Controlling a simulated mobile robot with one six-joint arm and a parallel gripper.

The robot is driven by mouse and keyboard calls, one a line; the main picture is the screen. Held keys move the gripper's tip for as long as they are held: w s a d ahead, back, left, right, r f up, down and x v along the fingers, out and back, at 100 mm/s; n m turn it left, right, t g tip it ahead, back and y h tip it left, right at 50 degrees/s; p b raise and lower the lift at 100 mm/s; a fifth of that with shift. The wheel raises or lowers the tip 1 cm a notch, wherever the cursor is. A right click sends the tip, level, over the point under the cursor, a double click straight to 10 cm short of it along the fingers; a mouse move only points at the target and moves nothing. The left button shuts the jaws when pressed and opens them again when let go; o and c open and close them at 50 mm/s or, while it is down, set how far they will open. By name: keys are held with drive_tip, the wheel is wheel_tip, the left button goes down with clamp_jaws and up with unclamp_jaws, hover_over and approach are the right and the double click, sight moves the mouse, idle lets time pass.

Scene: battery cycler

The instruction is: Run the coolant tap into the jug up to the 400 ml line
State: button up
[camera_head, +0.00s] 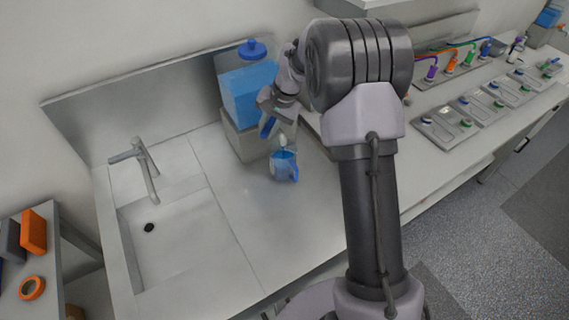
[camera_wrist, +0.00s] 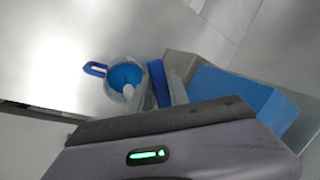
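A clear jug with a blue handle (camera_head: 284,168) stands on the counter below the coolant tap (camera_head: 282,140). Blue liquid shows inside the jug, but its level against the 400 ml line is unreadable. The tap's pale spout (camera_wrist: 128,91) is over the jug (camera_wrist: 124,76) in the wrist view. The coolant tank (camera_head: 249,92) holds blue liquid and has a blue cap. A blue lever (camera_head: 267,127) shows beside my gripper (camera_head: 270,108); in the wrist view the blue lever (camera_wrist: 158,82) lies against a grey finger (camera_wrist: 177,88). The other finger's position is unclear.
The tank rests on a grey stand (camera_head: 243,141) against the back wall. A sink (camera_head: 178,243) with a faucet (camera_head: 146,170) is to the left. Bare counter (camera_head: 262,222) lies in front of the jug. Trays (camera_head: 446,124) with small bottles are at the right.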

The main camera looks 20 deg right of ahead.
idle(0.3)
drive_tip(key=shift+w+a+m+t+h+b, duration=0.15)
drive_tip(key=shift+a+m+b, duration=0.1)
drive_tip(key=shift+m, duration=0.35)
drive_tip(key=shift+w+a+m+t+h+b, duration=0.15)
drive_tip(key=shift+m+b, duration=0.1)
drive_tip(key=shift+m, duration=0.35)
idle(2.2)
drive_tip(key=w+m+h, duration=0.1)
drive_tip(key=m, duration=0.1)
drive_tip(key=w+a+m, duration=0.1)
drive_tip(key=m, duration=0.2)
drive_tip(key=shift+w+t+h+p, duration=0.15)
drive_tip(key=shift+t+h+p, duration=0.15)
drive_tip(key=shift+h+p, duration=0.1)
drive_tip(key=shift+w, duration=0.1)
drive_tip(key=shift+o, duration=1.2)
